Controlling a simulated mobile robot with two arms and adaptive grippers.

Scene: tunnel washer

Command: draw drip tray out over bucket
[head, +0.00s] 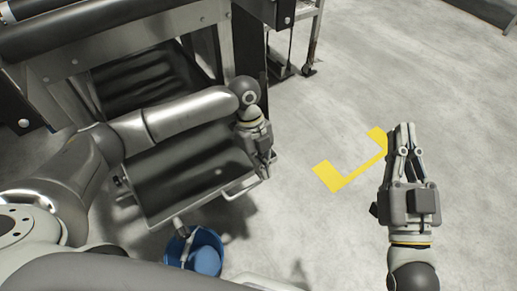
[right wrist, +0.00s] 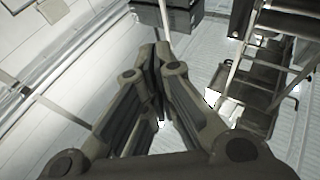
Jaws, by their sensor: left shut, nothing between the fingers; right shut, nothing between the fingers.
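The drip tray (head: 165,180) is a dark shallow metal pan with a light rim, in the lower left of the head view. It sticks out from under the washer frame, and my left arm hides part of it. Its bar handle (head: 240,190) is on the right side. A short spout (head: 180,227) on its near edge points over the blue bucket (head: 217,240), which stands on the floor. My left gripper (head: 265,174) is shut and empty, pointing down at the handle's far end; I cannot tell if it touches. My right gripper (head: 404,127) is shut and empty above open floor.
The washer's steel frame (head: 190,65) and dark rollers fill the upper left. A wheeled stand (head: 300,45) is behind it. A yellow floor marking (head: 350,172) lies left of my right gripper. The right-hand floor is clear. The right wrist view shows metal steps (right wrist: 275,75).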

